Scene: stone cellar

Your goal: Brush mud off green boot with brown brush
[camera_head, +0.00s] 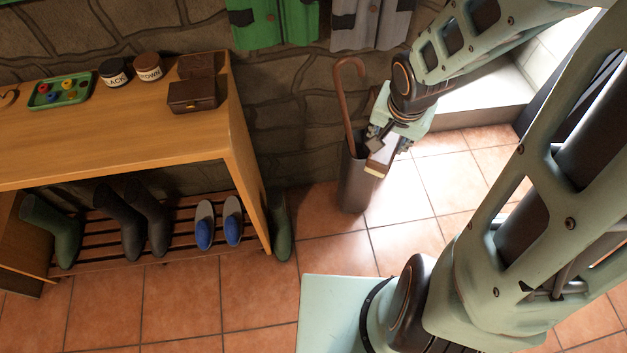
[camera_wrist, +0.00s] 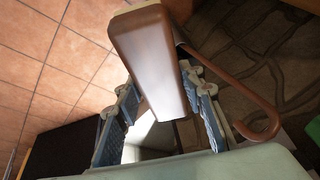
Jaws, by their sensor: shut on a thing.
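My gripper (camera_head: 380,144) is shut on the brown brush (camera_head: 376,166), held in the air in front of the dark stand. In the wrist view the brush (camera_wrist: 148,55) lies between the two fingers, its smooth brown back showing and a pale strip at its far end. One green boot (camera_head: 281,228) stands upright on the floor just right of the bench, apart from and left of my gripper. Another green boot (camera_head: 62,232) stands at the left of the slatted rack. Mud cannot be made out on either.
The wooden bench (camera_head: 120,135) carries a green tray (camera_head: 60,93), BLACK and BROWN tins and a brown box (camera_head: 194,95). Dark boots and blue-grey shoes stand on the rack (camera_head: 180,232). A hooked cane (camera_head: 345,95) stands in the tall stand (camera_head: 356,185). Tiled floor before the bench is clear.

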